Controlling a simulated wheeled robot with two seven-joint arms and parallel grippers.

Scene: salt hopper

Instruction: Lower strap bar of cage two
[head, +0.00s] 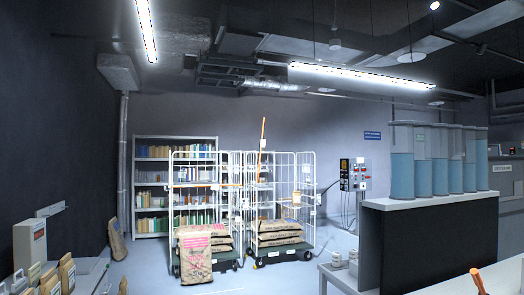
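Two white wire roll cages stand side by side on the floor ahead, some way off. The right cage (314,190) has stacked brown sacks (278,232) on a dark green base. An orange bar (262,135) stands nearly upright near its left side, its top well above the cage frame. The left cage (173,190) has an orange bar (200,184) lying about level across it. I cannot read a number on either cage. Neither of my grippers is in view.
A brown sack (194,255) stands before the left cage. A shelf (151,140) is behind. A control panel (354,175) is on the right wall. A counter with blue-filled hoppers (432,175) fills the right; a bench (88,275) is at lower left. Floor between is clear.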

